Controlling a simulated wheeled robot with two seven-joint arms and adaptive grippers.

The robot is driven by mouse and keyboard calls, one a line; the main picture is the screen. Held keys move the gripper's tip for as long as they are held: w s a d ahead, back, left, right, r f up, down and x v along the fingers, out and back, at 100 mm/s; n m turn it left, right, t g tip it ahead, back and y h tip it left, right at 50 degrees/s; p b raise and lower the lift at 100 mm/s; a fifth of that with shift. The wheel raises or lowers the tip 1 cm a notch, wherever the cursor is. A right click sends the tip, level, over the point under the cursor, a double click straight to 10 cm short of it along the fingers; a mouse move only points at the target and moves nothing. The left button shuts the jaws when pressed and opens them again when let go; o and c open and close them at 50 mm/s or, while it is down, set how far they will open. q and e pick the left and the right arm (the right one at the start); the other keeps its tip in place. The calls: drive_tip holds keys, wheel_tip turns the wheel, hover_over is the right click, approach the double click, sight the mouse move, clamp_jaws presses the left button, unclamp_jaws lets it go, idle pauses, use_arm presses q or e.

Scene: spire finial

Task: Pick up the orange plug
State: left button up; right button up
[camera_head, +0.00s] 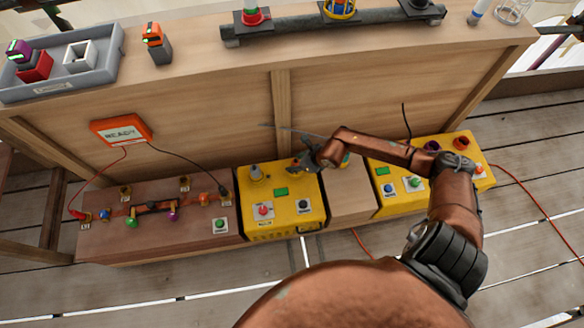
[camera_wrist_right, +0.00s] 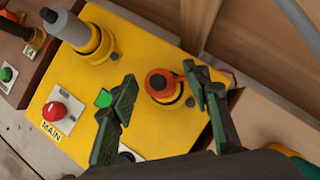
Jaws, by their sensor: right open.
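The orange plug (camera_wrist_right: 153,88) is a round orange piece with a dark middle, set on top of a yellow box (camera_wrist_right: 80,88) in the right wrist view. My right gripper (camera_wrist_right: 159,73) is open, with one finger to each side of the plug as seen from the wrist. I cannot tell whether the fingers are down level with it, and neither seems to press on it. In the head view the right gripper (camera_head: 304,163) is over the back right part of the yellow box (camera_head: 285,222) and mostly covers the plug. My left gripper is not seen.
The box also bears a grey-topped post (camera_wrist_right: 68,30) and a red button (camera_wrist_right: 54,111). A brown panel (camera_head: 160,230) stands to the left, a second yellow box (camera_head: 400,203) to the right. A wooden bench (camera_head: 200,85) rises behind, with a grey tray (camera_head: 100,72) on top.

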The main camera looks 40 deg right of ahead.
drive_tip(key=shift+w+f, duration=0.15)
drive_tip(key=shift+f, duration=0.15)
drive_tip(key=shift+r, duration=0.2)
drive_tip(key=shift+c, duration=0.3)
clamp_jaws()
